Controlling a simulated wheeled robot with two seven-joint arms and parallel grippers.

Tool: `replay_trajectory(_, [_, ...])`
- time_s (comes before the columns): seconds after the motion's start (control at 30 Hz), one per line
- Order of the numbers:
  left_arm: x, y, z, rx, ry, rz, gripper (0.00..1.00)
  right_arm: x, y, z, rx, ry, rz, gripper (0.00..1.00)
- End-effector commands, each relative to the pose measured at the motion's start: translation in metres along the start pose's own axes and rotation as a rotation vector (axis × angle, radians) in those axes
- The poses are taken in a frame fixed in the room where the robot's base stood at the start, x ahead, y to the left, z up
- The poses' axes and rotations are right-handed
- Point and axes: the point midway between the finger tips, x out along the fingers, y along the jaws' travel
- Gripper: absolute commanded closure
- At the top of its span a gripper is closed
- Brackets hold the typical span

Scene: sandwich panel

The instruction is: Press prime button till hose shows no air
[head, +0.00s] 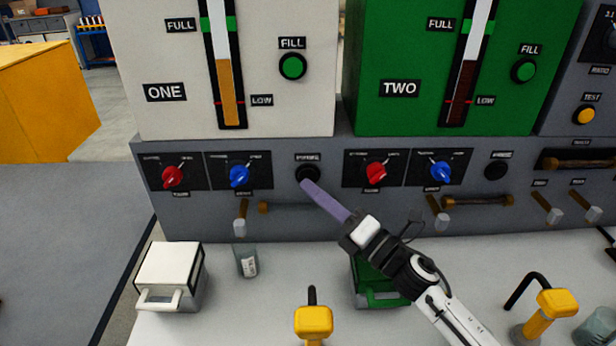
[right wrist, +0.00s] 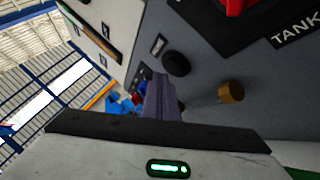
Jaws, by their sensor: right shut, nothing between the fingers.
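The round black button (head: 307,171) sits on the grey panel under the white tank marked ONE; its small label is too blurred to read. It also shows in the right wrist view (right wrist: 176,64). My right gripper (head: 306,184) is shut and empty, its purple-grey fingers reaching up to the button's lower edge. I cannot tell whether the tips touch it. The fingers also show in the right wrist view (right wrist: 159,82). A horizontal tube, likely the hose, has a brass end (head: 264,207) below the button; my fingers hide part of it, and its contents are unclear. My left gripper is not in view.
A white lidded box (head: 171,272), a glass (head: 246,261), a green container (head: 380,290) and a yellow-topped pump (head: 313,320) stand on the white bench.

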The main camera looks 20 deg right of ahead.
Motion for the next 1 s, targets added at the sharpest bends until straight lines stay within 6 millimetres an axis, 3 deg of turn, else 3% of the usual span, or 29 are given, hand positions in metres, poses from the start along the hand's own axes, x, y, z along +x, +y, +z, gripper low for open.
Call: replay_trajectory(1.0, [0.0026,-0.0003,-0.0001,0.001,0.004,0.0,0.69,0.006,-0.0044,0.0045,0.0,0.0,0.0,1.0])
